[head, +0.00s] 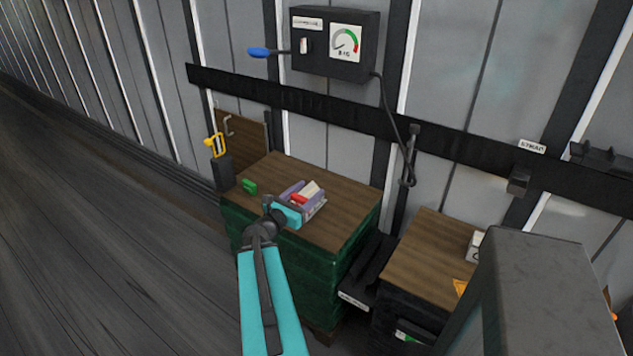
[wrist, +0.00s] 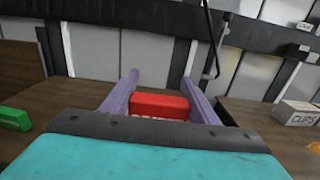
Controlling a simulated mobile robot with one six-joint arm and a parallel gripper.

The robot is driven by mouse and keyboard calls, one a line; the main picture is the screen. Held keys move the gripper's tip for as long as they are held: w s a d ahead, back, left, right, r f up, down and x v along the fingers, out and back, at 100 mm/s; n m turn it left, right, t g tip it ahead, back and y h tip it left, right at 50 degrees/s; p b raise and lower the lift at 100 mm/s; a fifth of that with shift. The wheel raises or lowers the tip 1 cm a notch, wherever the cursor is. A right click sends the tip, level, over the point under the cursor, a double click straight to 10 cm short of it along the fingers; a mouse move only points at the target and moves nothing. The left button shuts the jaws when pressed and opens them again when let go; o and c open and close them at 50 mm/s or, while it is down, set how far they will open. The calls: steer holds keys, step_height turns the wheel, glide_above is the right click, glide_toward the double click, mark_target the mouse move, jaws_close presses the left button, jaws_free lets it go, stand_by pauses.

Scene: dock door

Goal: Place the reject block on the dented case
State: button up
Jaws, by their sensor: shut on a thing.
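My gripper (wrist: 160,88) has two purple fingers, shut on a red block (wrist: 159,105). The block has white lettering on its near face that is too cut off to read; it is the only red block in view. In the head view my gripper (head: 303,200) and the red block (head: 298,199) are over the brown top of the green-sided stand (head: 335,225). A small pale shape (head: 311,189) shows just beyond the block. I cannot tell whether it is a case, or whether anything touches. No case with a clear dent shows.
A green block (head: 249,186) lies left on the same top, beside a dark holder with a yellow handle (head: 215,146). A second wooden top (head: 425,255) at right bears a white labelled box (wrist: 299,114). A gauge box (head: 335,43) with a hanging cable is on the wall.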

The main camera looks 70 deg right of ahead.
steer(key=shift+w+d+f+b, duration=0.1)
steer(key=shift+d+b, duration=0.4)
steer(key=shift+b, duration=2.3)
steer(key=shift+w+d+f+b, duration=0.1)
steer(key=shift+d+b, duration=0.4)
steer(key=shift+b, duration=2.25)
steer(key=shift+w+d+f+p, duration=0.15)
steer(key=shift+w+d+p, duration=0.15)
steer(key=shift+d, duration=1.75)
steer(key=shift+w+d+f+p, duration=0.1)
steer(key=shift+w+d+p, duration=0.15)
steer(key=shift+d, duration=1.75)
steer(key=shift+w+d+f+p, duration=0.2)
steer(key=shift+w+d, duration=0.1)
steer(key=shift+d, duration=1.75)
steer(key=shift+d, duration=0.45)
steer(key=shift+f, duration=1.75)
steer(key=shift+f, duration=0.2)
steer(key=o, duration=1)
